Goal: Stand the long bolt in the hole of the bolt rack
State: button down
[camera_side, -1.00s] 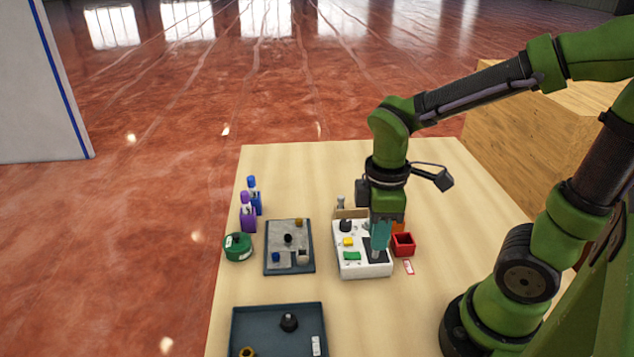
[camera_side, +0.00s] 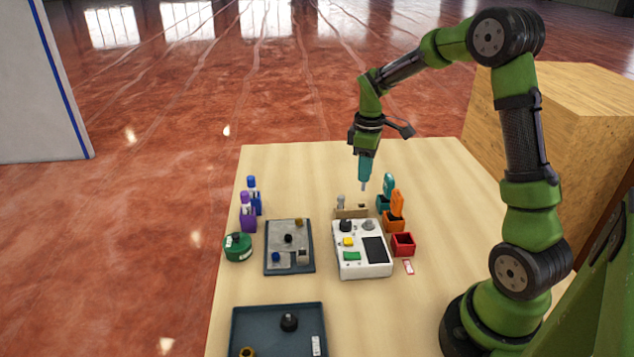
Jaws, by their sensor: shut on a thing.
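My gripper (camera_side: 364,180), with teal fingers, points down above and a little behind the bolt rack. It is shut on a small grey piece, seemingly the long bolt (camera_side: 363,188), which hangs upright with only its lower end showing. The bolt rack (camera_side: 352,213) is a low tan block behind the white box. A grey bolt (camera_side: 341,202) stands at its left end. The held bolt is apart from the rack, in the air. The rack's hole is too small to make out.
The white box (camera_side: 350,267) with knobs and buttons stands in front of the rack. Orange and teal holders (camera_side: 396,205) and a red bin (camera_side: 403,244) are to the right. A grey tray (camera_side: 267,240), green round container (camera_side: 238,247) and purple holder (camera_side: 248,222) are left.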

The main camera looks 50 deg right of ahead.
aim_at(363, 190)
jog(key=shift+f, duration=1.75)
jog(key=shift+f, duration=1.95)
jog(key=c, duration=1)
grip_release()
jog(key=shift+o, duration=0.2)
jog(key=shift+r, duration=3.5)
